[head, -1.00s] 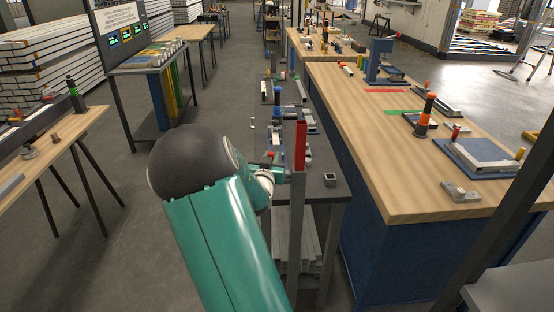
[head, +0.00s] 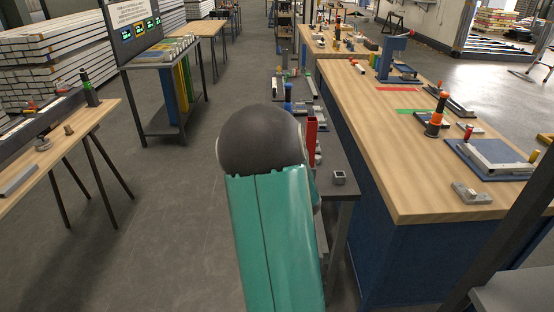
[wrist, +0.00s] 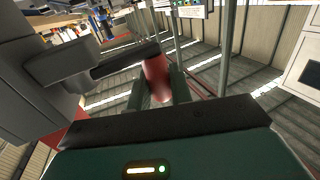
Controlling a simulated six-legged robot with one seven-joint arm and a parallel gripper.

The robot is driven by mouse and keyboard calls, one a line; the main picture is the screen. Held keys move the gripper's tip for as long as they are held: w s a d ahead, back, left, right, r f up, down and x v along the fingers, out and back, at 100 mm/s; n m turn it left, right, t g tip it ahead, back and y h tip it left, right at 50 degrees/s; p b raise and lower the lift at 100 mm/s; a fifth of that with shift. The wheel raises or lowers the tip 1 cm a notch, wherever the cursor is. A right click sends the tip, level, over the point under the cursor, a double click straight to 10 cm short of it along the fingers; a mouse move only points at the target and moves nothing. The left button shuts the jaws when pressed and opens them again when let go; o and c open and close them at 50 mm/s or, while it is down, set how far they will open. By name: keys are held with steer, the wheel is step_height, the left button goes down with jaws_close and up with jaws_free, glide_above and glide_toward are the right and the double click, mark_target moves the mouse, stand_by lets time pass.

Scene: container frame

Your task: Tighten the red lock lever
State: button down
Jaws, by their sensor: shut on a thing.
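The red lock lever (wrist: 156,76) shows in the wrist view as a red rounded grip at the end of a dark bar. The bar runs left to a grey block (wrist: 75,65). My gripper (wrist: 158,88) has its two fingers on either side of the red grip and is shut on it. In the head view my teal arm with its dark round joint hides my gripper and the lever.
A dark narrow bench (head: 340,160) with small fixtures lies behind my arm. A wood-topped workbench (head: 400,170) stands to the right. A dark slanted post (head: 500,220) is at the far right. Open grey floor (head: 180,220) lies to the left.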

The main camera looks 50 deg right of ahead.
stand_by(0.4)
steer(key=c, duration=1.3)
jaws_free()
steer(key=shift+s, duration=0.1)
steer(key=v, duration=1.3)
steer(key=shift+s, duration=0.3)
